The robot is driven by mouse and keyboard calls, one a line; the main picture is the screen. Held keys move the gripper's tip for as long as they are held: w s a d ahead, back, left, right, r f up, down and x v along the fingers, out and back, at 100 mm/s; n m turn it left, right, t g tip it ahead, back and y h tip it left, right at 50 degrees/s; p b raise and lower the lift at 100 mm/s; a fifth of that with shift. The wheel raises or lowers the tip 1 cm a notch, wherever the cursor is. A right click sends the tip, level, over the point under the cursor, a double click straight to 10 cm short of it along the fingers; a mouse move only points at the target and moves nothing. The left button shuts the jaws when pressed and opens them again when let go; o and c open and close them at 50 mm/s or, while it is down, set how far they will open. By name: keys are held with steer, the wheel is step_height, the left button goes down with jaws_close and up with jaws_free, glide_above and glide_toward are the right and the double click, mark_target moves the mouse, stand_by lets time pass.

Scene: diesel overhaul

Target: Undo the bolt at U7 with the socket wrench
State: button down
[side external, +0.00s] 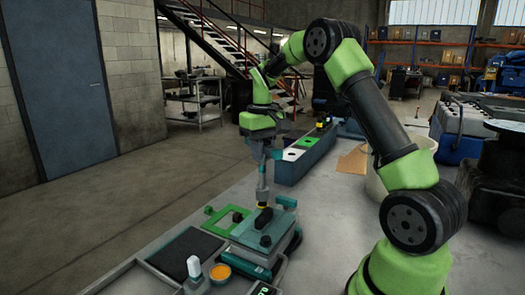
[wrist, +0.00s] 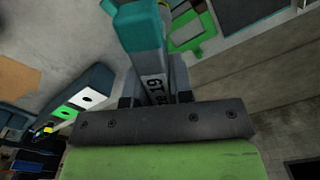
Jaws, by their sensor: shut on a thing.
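My gripper (side external: 263,158) is above the work and shut on the socket wrench (side external: 263,185), which hangs upright with its lower end down at the teal fixture (side external: 243,247). In the wrist view the wrench (wrist: 142,32) shows a teal body and a grey part with a label that seems to read 19, between my gripper's fingers (wrist: 155,92). A yellow ring and a dark part (side external: 264,218) show at the wrench's foot. I cannot tell whether the socket is seated on a bolt. The bolt and any U7 marking cannot be made out.
A green plate (side external: 213,222) lies left of the fixture. A black-lined tray (side external: 187,249), a white-topped bottle (side external: 194,267) and an orange-topped cup (side external: 220,272) stand in front. A long blue-grey box (side external: 292,172) is behind. The grey bench right of the fixture is clear.

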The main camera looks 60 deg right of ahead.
steer(key=m, duration=1.8)
steer(key=shift+m, duration=0.4)
steer(key=shift+f, duration=0.15)
